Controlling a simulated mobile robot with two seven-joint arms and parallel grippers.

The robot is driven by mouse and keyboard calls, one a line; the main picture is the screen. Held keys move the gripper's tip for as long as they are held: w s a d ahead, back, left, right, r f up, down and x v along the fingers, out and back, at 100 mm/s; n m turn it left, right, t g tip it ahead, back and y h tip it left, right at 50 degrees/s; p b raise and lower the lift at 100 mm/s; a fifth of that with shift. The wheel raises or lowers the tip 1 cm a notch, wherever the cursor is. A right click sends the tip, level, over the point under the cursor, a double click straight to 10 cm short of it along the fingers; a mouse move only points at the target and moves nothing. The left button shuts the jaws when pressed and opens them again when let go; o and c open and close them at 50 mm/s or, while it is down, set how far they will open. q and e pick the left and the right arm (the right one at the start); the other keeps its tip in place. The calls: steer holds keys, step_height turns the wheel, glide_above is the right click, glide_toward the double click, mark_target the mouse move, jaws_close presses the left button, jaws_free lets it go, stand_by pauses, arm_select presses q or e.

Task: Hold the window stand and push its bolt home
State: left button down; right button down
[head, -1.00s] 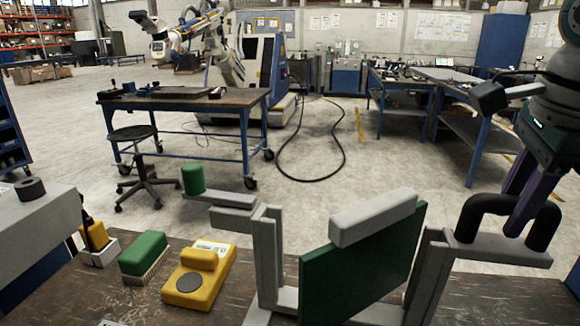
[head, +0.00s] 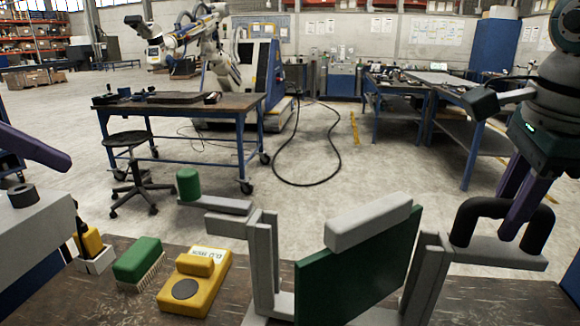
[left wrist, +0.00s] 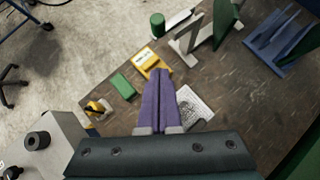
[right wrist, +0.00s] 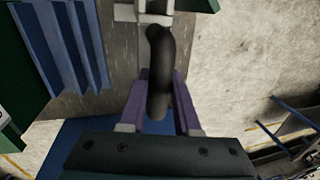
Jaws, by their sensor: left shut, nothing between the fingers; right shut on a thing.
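The window stand has a green panel (head: 355,265) with a grey block on top, set between grey posts. Its bolt is a grey bar with a green knob (head: 188,184) and sticks out from the left post; the knob also shows in the left wrist view (left wrist: 158,24). My right gripper (head: 514,222) is shut on the black handle (head: 465,215) at the stand's right side; the handle also lies between the fingers in the right wrist view (right wrist: 158,60). My left gripper (left wrist: 158,74) is shut and empty, above the table; one purple finger enters at the head view's left edge.
A yellow device (head: 196,283), a green brush (head: 138,260) and a small white holder (head: 97,262) with a yellow item stand left of the stand. A grey block (head: 30,225) with a dark ring is at far left. A blue rack (left wrist: 270,45) is at the right.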

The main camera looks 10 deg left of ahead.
mark_target(180, 191)
arm_select(q)
steer(key=x, duration=0.4)
steer(key=w+r+x, duration=0.1)
steer(key=x, duration=0.3)
steer(key=d+x, duration=0.1)
steer(key=x, duration=0.3)
steer(key=shift+w+r, duration=0.2)
steer(key=shift+r, duration=0.1)
steer(key=shift+w+d, duration=0.2)
steer(key=shift+w, duration=0.15)
